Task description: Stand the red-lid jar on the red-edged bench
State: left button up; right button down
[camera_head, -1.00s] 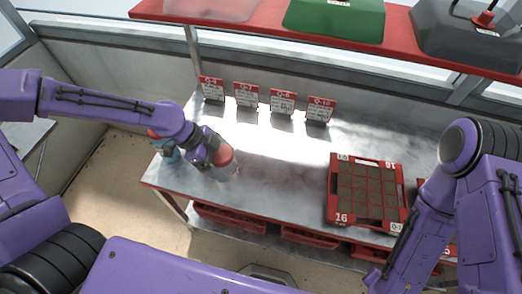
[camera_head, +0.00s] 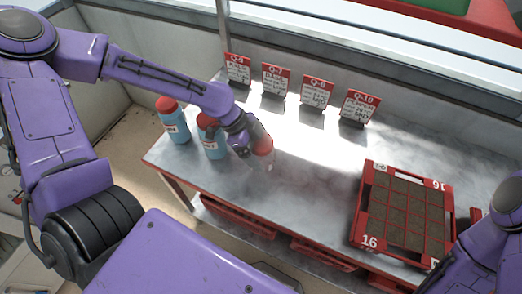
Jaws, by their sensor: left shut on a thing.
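The red-lid jar (camera_head: 264,147) is at my left gripper (camera_head: 255,152), over the left part of the red-edged bench (camera_head: 300,190). My left gripper is shut on it, and its wrist hides much of the jar's left side. The lid is up and a pale body shows below. I cannot tell whether the jar's base touches the bench top. My right arm shows at the lower right edge; its gripper is out of the picture.
Two blue bottles with red caps stand left of the jar: one at the bench's left end (camera_head: 173,120), one close beside my left wrist (camera_head: 212,147). Several label cards (camera_head: 275,82) line the back. A red seed tray (camera_head: 361,212) sits at right. The bench middle is clear.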

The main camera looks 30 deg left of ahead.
pick_arm(q)
jog(key=shift+f, duration=0.15)
jog(key=o, duration=0.9)
jog(key=shift+o, duration=0.2)
jog(key=shift+w, duration=0.1)
jog(key=p+v, duration=0.6)
jog(key=v, duration=0.6)
jog(key=shift+r, duration=0.25)
jog(key=shift+f, duration=0.1)
